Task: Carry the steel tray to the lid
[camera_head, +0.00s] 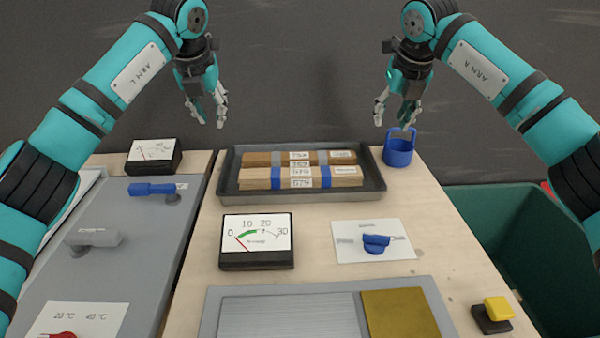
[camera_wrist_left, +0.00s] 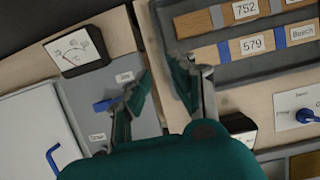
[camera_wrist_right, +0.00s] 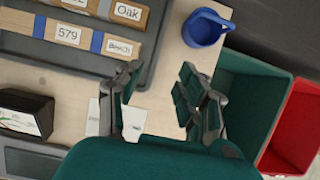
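The steel tray (camera_head: 374,183) is dark grey and stands at the back middle of the wooden table, holding several labelled wooden blocks with grey and blue bands. It also shows in the left wrist view (camera_wrist_left: 160,28) and the right wrist view (camera_wrist_right: 152,50). I cannot tell for sure which thing is the lid; a flat grey panel (camera_head: 120,262) with a blue handle lies at the left. My left gripper (camera_head: 208,112) is open and empty, above and left of the tray. My right gripper (camera_head: 395,112) is open and empty, above the tray's right side near a blue cup.
The blue cup (camera_head: 398,154) stands right of the tray. A dial meter (camera_head: 256,242) and a blue knob (camera_head: 376,243) on a white card are in front of it. A grey-and-brass plate (camera_head: 290,312) lies at the front. A green bin (camera_head: 520,250) stands beyond the right edge.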

